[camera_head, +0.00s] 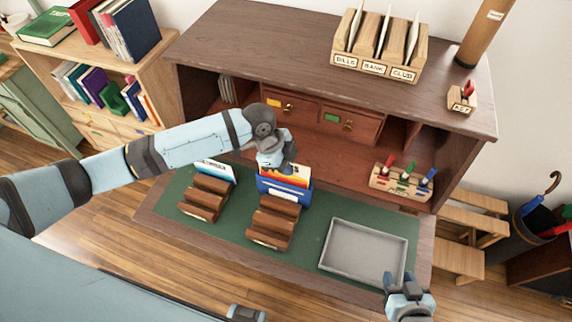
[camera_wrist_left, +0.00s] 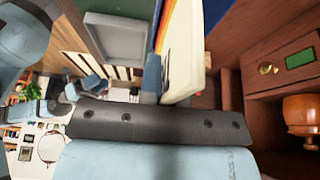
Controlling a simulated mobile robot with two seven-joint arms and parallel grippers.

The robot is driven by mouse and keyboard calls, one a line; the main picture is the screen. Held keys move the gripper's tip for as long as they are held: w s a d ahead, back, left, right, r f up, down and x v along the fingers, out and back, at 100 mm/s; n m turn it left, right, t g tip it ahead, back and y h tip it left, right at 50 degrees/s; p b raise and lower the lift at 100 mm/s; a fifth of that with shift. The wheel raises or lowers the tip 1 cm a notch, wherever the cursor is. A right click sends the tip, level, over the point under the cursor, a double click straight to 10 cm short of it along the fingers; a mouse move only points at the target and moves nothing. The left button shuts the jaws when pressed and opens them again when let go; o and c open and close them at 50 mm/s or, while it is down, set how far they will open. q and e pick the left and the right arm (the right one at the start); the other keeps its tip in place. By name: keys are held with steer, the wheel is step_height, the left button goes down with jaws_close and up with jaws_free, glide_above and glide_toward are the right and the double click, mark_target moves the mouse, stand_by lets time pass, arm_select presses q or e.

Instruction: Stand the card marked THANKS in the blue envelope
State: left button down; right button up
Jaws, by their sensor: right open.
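The blue envelope (camera_head: 284,193) stands at the back of the middle stepped wooden rack (camera_head: 272,222). A card with orange, yellow and red colours (camera_head: 290,174) shows upright at its mouth; I cannot read THANKS on it. My left gripper (camera_head: 284,166) is right at the top of this card. In the left wrist view a cream and coloured card (camera_wrist_left: 182,50) rises close beside a blue finger (camera_wrist_left: 152,78); whether the jaws are closed on it is hidden. Another white and blue card (camera_head: 216,171) stands in the left rack (camera_head: 204,198). My right gripper (camera_head: 407,283) is open and empty near the tray.
A grey empty tray (camera_head: 364,250) lies on the right of the green mat (camera_head: 316,225). A holder with coloured pieces (camera_head: 402,181) stands behind it. The desk's upper shelf (camera_head: 250,45) carries a labelled letter sorter (camera_head: 378,68). Drawers are behind my left gripper.

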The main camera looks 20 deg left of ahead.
mark_target(291, 184)
arm_select(q)
steer(key=shift+f, duration=0.2)
arm_select(e)
steer(key=shift+f, duration=0.1)
arm_select(q)
steer(key=shift+f+b, duration=0.55)
steer(key=shift+f, duration=1.05)
arm_select(e)
steer(key=shift+f, duration=0.45)
arm_select(q)
steer(key=shift+f, duration=0.4)
steer(key=c, duration=1.3)
jaws_free()
steer(key=shift+s, duration=0.1)
steer(key=shift+o, duration=0.2)
